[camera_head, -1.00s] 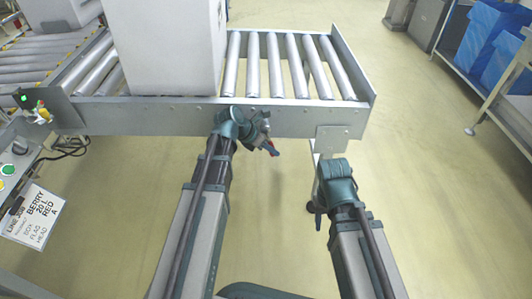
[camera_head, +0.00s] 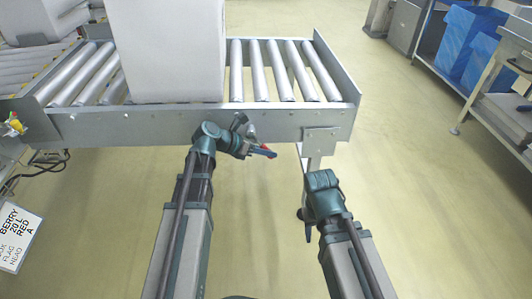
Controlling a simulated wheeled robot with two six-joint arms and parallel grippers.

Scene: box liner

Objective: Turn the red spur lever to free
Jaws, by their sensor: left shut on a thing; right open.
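My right gripper (camera_head: 306,222) is open and empty, pointing down below the rail's right end. Its wrist hides much of its fingers.
The roller conveyor (camera_head: 180,122) has a large pale box (camera_head: 168,55) on it. A metal plate and leg (camera_head: 318,136) stand at its right end, close to my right arm. A label sign (camera_head: 18,238) is at lower left.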

